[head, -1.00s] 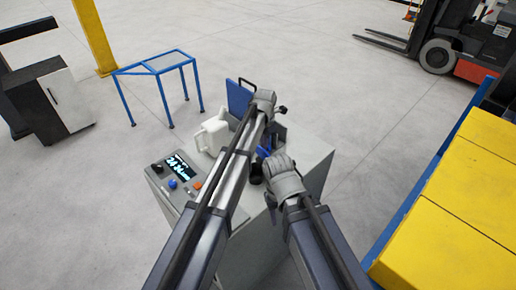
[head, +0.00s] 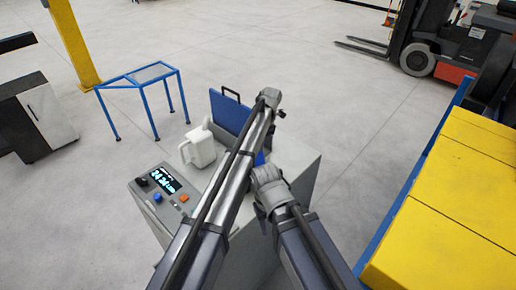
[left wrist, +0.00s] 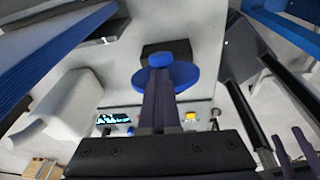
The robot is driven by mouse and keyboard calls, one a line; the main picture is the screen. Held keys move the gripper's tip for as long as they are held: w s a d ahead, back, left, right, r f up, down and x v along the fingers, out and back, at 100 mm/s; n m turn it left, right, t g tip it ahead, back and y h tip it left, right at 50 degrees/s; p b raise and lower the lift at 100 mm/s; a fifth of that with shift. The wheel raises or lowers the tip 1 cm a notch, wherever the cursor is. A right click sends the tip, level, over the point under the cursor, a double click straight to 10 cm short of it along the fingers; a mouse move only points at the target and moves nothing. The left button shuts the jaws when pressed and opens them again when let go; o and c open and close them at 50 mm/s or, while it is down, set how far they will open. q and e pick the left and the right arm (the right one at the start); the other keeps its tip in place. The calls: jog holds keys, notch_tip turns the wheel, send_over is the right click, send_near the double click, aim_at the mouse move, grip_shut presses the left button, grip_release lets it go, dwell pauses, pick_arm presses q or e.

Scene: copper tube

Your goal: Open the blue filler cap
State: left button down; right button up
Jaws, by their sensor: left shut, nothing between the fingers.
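A round blue cap (left wrist: 186,84) with a raised blue knob (left wrist: 160,60) sits over a black base in the left wrist view. My left gripper (left wrist: 160,72) is shut and empty, its dark fingers reaching over the blue disc to the knob; whether they touch it I cannot tell. In the head view, my left arm covers most of the cap, and my left gripper (head: 270,100) is seen from behind. My right gripper (head: 262,207) hangs over the near side of the grey machine (head: 297,160); its fingers are mostly hidden.
A blue panel with a black handle (head: 228,110) stands at the machine's back. A white jug (head: 199,150) is left of my left arm. A control panel with a lit display (head: 166,180) is at front left. Yellow boxes (head: 440,215) stand right; open floor lies behind.

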pick_arm(q)
jog(key=shift+s+d+f, duration=0.2)
jog(key=shift+s+d, duration=0.1)
jog(key=shift+s, duration=0.05)
jog(key=shift+w+r+p, duration=0.25)
jog(key=shift+r+p, duration=0.1)
jog(key=shift+p, duration=0.3)
jog(key=a+p+v, duration=0.1)
jog(key=p+v, duration=0.8)
jog(key=shift+s+a+r+p, duration=0.35)
jog(key=shift+a+r+p, duration=0.1)
jog(key=shift+a, duration=0.2)
jog(key=s+a+m+t+h, duration=0.1)
jog(key=s+a+m, duration=0.9)
jog(key=s+m, duration=0.35)
jog(key=s+a+m+t+h, duration=0.1)
jog(key=s+a+m, duration=0.9)
jog(key=s+m, duration=0.3)
jog(key=s+d+f+m+b, duration=0.1)
jog(key=s+d+f+b, duration=0.1)
jog(key=f+b, duration=0.4)
jog(key=s+d+f+m+b, duration=0.1)
jog(key=s+d+f+b, duration=0.1)
jog(key=d+f+b, duration=0.3)
jog(key=s+d+f+m+g+y+b, duration=0.1)
jog(key=s+d+f+b, duration=0.2)
jog(key=f+b, duration=0.4)
jog(key=shift+d, duration=0.3)
